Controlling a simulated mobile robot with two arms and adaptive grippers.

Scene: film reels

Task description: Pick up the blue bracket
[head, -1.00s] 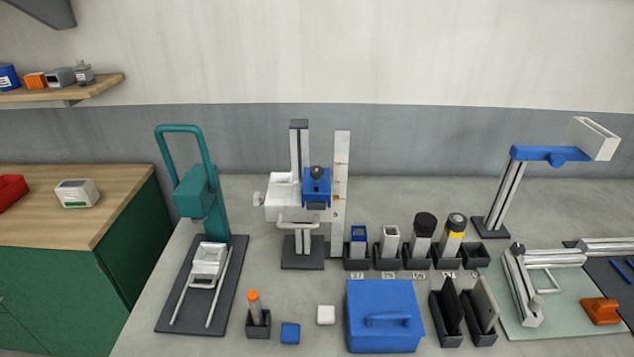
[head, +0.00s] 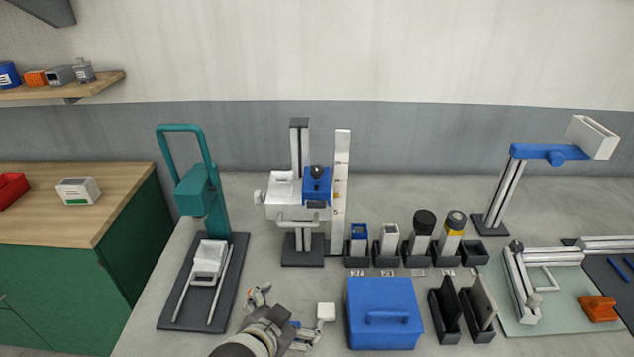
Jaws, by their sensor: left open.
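A small blue block (head: 294,324) lies on the bench at the front, mostly hidden by my left gripper; only a sliver of blue shows. My left gripper (head: 290,310) is open at the bottom centre, over the block's spot, with one finger to its left and one to its right. I cannot tell whether it touches the block. Other blue parts are a hollow blue piece (head: 358,236) in a dark holder and a blue clamp (head: 317,185) on the upright stand. I cannot tell for sure which is the bracket. My right gripper is out of view.
A white block (head: 326,311) stands close by the right finger. A blue lidded box (head: 384,316) is further right. A teal press (head: 200,190) on a dark base is to the left.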

